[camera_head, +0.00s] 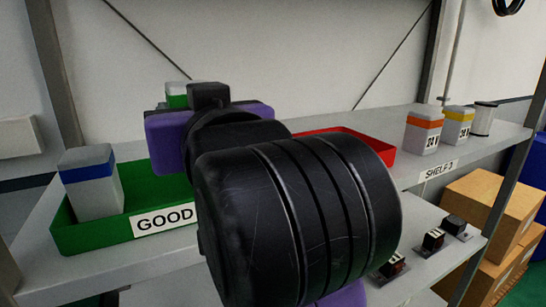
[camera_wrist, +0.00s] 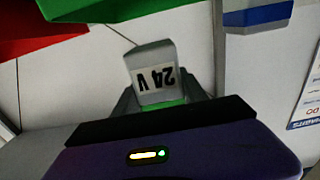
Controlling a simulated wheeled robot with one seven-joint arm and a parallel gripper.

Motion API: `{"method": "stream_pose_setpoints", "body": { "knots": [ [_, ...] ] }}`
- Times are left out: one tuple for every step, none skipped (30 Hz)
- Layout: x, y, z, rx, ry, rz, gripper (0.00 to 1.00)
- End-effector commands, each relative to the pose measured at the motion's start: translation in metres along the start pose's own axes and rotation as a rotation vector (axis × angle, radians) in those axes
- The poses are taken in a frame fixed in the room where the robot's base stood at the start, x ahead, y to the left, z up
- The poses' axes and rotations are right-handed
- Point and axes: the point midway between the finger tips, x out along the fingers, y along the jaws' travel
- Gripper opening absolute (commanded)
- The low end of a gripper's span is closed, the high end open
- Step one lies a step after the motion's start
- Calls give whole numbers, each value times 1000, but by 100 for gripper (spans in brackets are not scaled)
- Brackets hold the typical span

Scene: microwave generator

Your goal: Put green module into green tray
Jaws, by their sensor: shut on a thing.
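The green module shows in the head view as a white block with a green band (camera_head: 177,96), behind my gripper (camera_head: 205,96). In the wrist view, the module (camera_wrist: 155,70) is grey-white with an upside-down "24 V" label and a green band. My gripper (camera_wrist: 160,98) is shut on it. The green tray (camera_head: 72,237), labelled "GOOD", stands on the upper shelf at left, its right part hidden by my arm. The module appears above and behind the tray; the exact gap cannot be told. The tray's edge also shows at the top of the wrist view (camera_wrist: 110,10).
A blue-banded module (camera_head: 93,182) stands in the tray's left part. A red tray (camera_head: 383,148) lies to the right, partly hidden. Orange-banded (camera_head: 423,132) and yellow-banded (camera_head: 457,125) modules stand on the right shelf. A metal post (camera_head: 55,70) rises behind the green tray.

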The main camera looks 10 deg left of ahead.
Motion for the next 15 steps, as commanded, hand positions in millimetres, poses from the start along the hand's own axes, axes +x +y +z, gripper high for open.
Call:
{"method": "stream_pose_setpoints", "body": {
  "knots": [
    [0,0,11,0,-3,-1,0],
    [0,0,16,0,-2,0,0],
    [-1,0,21,0,-2,0,0],
    [0,0,25,0,-1,0,0],
    [0,0,28,0,-1,0,0],
    [0,0,31,1,0,0,0],
    [0,0,33,1,1,0,0],
    [0,0,35,1,1,0,0],
    [0,0,36,1,1,0,0],
    [0,0,39,1,1,0,0],
    [0,0,42,0,0,0,0],
    [0,0,47,0,-1,0,0],
    [0,0,51,0,-1,0,0],
    [0,0,56,0,-2,-1,0],
    [0,0,61,0,-2,-1,0]
  ]
}}
